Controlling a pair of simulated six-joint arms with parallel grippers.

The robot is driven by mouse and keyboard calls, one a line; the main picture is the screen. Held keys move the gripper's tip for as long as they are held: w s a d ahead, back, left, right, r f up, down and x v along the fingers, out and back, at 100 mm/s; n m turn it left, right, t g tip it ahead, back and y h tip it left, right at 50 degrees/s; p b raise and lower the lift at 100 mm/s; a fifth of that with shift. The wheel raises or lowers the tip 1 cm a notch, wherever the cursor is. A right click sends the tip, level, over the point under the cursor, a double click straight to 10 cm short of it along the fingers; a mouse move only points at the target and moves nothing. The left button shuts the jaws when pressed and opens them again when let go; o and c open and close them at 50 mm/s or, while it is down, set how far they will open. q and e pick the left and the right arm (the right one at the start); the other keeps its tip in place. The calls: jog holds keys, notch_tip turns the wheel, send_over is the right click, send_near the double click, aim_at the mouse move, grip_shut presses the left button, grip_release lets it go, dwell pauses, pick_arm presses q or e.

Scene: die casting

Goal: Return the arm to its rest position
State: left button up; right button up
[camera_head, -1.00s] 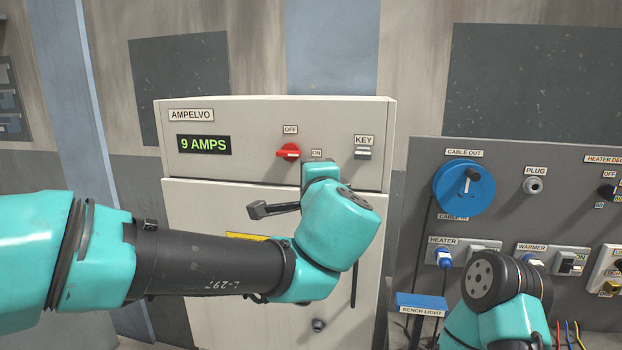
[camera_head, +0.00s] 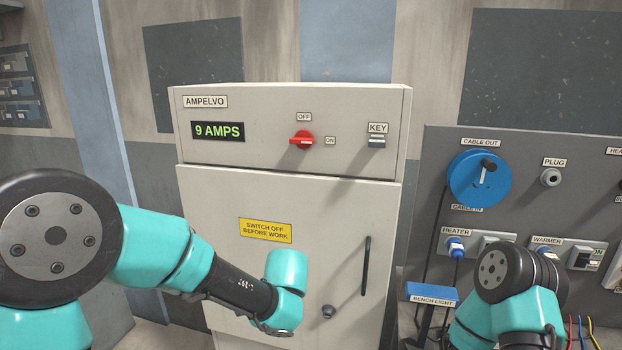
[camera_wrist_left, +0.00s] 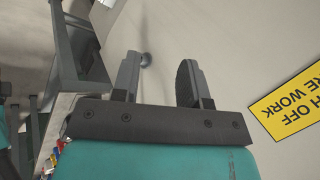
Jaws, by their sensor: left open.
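My left arm comes in from the left in the head view, its teal wrist (camera_head: 287,285) in front of the lower cabinet door (camera_head: 222,205). The left gripper's fingers are hidden there. In the left wrist view the left gripper (camera_wrist_left: 157,72) is open and empty, fingers apart in front of the pale cabinet face. My right arm (camera_head: 510,285) shows at the lower right of the head view; its gripper is out of sight. The red rotary switch (camera_head: 302,140) is clear of the arm, its white mark lying level toward the ON label. The display (camera_head: 218,131) reads 9 AMPS.
A yellow sign (camera_head: 265,230), a dark door handle (camera_head: 366,266) and a round knob (camera_head: 328,311) are on the cabinet door. A grey panel (camera_head: 525,207) with a blue cable reel (camera_head: 478,177), plugs and switches stands at the right. The cabinet's upper front is unobstructed.

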pick_arm(q)
jog(key=s+a+f+n+g+h, duration=0.1)
jog(key=s+a+f+n, duration=0.4)
jog(key=f, duration=0.6)
jog(key=s+a+f+n+g+h, duration=0.2)
jog(key=s+a+f+n, duration=0.3)
jog(key=s+f, duration=0.5)
jog(key=s+a+f+n+g+h, duration=0.1)
jog(key=s+a+f+n, duration=0.4)
jog(key=f, duration=0.7)
jog(key=shift+s+a+f+n+g+h, duration=0.25)
jog(key=shift+s+a+n+g+h, duration=0.25)
jog(key=shift+s, duration=0.65)
jog(key=shift+d, duration=0.15)
